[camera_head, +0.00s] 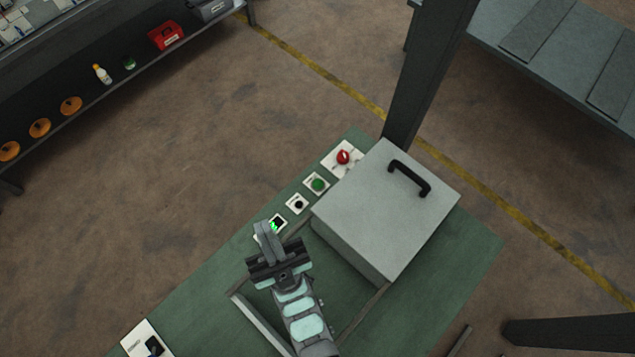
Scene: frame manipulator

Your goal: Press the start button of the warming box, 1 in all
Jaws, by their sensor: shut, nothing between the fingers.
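The warming box (375,215) is a grey box with a black handle (410,178) on top, standing on a green table. Along its left side runs a row of small white plates. One carries a green round button (317,183), which looks like the start button. My gripper (262,228) is shut and empty, at the lower-left end of this row. Its fingers partly cover a small dark panel with a lit green mark (277,224). Whether the fingertips touch anything cannot be told. The gripper is apart from the green button.
A red knob (343,157) and a small black knob (297,204) flank the green button. Grey rails (262,322) lie below the box. A white plate with a black part (147,341) is at lower left. A dark post (428,75) rises behind the box.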

